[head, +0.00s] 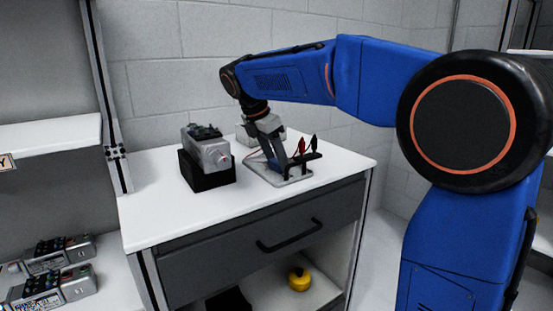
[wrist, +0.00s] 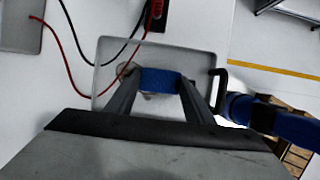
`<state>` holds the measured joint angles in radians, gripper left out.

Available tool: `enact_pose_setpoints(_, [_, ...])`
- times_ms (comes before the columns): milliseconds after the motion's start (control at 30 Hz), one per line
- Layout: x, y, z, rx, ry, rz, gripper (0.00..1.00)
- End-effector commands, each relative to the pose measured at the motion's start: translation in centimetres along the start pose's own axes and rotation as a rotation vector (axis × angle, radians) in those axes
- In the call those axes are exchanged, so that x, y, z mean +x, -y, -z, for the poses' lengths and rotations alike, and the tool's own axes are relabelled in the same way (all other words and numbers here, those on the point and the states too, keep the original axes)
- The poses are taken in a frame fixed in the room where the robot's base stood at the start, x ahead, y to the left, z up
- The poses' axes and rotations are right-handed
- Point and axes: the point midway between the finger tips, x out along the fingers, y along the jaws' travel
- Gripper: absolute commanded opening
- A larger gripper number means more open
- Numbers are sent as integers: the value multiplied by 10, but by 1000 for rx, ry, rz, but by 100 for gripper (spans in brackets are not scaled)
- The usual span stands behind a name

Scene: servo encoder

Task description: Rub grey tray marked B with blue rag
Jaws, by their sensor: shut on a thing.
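My gripper (wrist: 160,84) is shut on the blue rag (wrist: 160,78), a small folded blue block between the two fingers in the wrist view. Below it lies a shallow grey tray (wrist: 120,47) with a raised rim. The tray also shows in the head view (head: 292,179), at the right of the white worktop, with my gripper (head: 275,163) low over it. I cannot tell whether the rag touches the tray. A dull smudge shows on the tray beside the left finger. No letter B is readable, and my gripper hides the tray's near part.
Red (head: 301,146) and black (head: 314,144) clips stand by the tray's right side, their cables crossing its left side in the wrist view. A grey motor unit (head: 208,153) sits on a black block (head: 207,174) to the left. The worktop's front left (head: 160,220) is clear.

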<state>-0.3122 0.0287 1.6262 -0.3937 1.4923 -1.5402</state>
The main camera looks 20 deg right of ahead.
Motion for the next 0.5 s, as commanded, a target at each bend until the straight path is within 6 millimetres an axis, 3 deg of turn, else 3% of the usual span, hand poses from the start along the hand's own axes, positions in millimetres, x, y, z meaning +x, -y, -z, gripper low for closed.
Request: enact_pose_setpoints(500, [-1,-35,0,-1,0,0,30])
